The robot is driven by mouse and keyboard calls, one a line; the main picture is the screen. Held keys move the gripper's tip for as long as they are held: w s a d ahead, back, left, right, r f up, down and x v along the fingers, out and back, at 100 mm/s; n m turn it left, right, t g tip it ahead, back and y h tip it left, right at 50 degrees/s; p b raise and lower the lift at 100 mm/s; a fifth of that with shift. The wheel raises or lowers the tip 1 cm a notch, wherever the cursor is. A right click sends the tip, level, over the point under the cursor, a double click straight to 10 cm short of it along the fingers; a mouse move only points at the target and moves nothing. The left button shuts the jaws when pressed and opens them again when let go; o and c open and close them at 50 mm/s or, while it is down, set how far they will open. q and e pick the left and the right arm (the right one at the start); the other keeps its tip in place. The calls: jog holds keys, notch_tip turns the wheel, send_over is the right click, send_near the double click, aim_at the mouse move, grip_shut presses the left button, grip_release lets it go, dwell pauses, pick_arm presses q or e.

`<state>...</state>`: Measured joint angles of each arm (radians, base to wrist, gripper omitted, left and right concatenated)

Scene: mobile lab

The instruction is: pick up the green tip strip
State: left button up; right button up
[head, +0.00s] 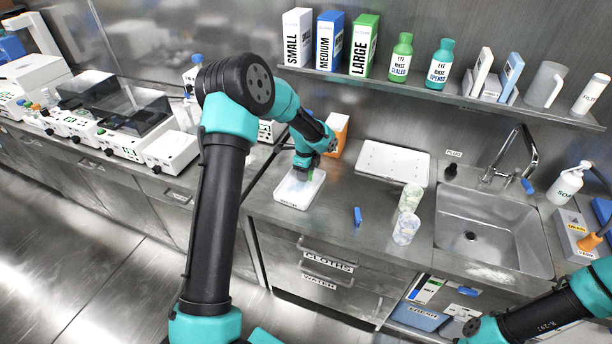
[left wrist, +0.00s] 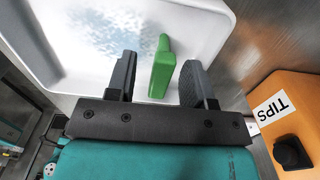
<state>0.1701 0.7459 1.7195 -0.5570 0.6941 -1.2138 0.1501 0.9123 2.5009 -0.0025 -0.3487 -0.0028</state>
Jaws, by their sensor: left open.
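My left gripper (left wrist: 155,82) is open, with one dark finger on each side of the strip. I see a gap between the strip and each finger. In the head view my left gripper (head: 304,170) is low over the white tray (head: 290,203) on the counter, and it mostly hides the strip. My right arm enters at the lower right of the head view; its gripper is not in view.
An orange box labelled TIPS (left wrist: 285,125) stands beside the tray; it also shows in the head view (head: 338,128). A small blue piece (head: 357,216) lies on the counter. A shelf (head: 440,95) hangs above.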

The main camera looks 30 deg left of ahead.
pick_arm(q)
jog(key=shift+f, duration=0.4)
grip_shut()
dwell(0.4)
